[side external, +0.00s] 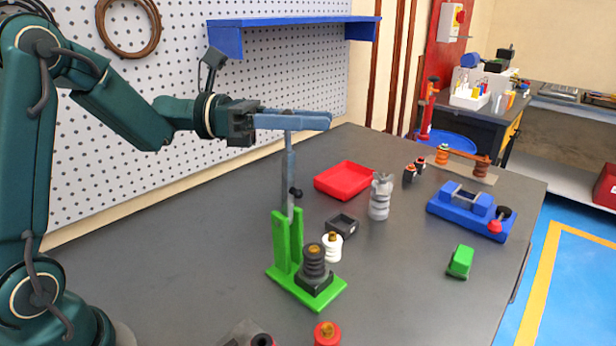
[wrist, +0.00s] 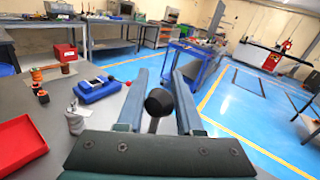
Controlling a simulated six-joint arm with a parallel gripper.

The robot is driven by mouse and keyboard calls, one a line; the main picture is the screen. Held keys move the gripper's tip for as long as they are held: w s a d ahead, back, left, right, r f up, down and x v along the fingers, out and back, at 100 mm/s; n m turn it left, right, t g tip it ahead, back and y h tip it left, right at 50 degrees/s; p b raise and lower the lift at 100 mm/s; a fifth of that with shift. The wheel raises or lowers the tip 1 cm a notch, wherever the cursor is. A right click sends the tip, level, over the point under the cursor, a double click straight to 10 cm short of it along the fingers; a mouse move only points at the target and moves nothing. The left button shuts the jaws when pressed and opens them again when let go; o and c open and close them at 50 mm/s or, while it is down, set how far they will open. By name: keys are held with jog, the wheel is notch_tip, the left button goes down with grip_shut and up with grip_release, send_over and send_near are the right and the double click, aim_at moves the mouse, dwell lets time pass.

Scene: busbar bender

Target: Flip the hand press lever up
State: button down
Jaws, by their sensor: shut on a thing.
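The hand press (side external: 281,245) has a green base plate and green uprights, and stands on the grey table. Its grey lever (side external: 288,165) points almost straight up from the uprights. My gripper (side external: 328,121) reaches in level from the left, with its long blue-grey fingers at the lever's top. In the wrist view, a black knob (wrist: 159,102) lies between the two fingers of my gripper (wrist: 160,74). The fingers are shut on the lever at this end. They hide its top in the side view. A black ribbed part (side external: 313,262) with a brass top sits on the press base.
A red tray (side external: 347,180), a grey ribbed post (side external: 380,198) and a small black box (side external: 342,225) stand behind the press. A blue fixture (side external: 462,208) and a green block (side external: 460,261) are to the right. A blue shelf (side external: 290,30) is on the pegboard above.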

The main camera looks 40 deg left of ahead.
aim_at(285, 111)
jog(key=shift+a+r+n+t+h, duration=0.1)
jog(key=shift+a+n+t+h, duration=0.4)
jog(key=shift+a, duration=0.65)
jog(key=shift+a+r+n+t+h, duration=0.1)
jog(key=shift+a+n+t+h, duration=0.35)
jog(key=shift+a, duration=0.7)
jog(key=c, duration=0.6)
grip_release()
jog(key=shift+o, duration=0.2)
jog(key=shift+v, duration=2.6)
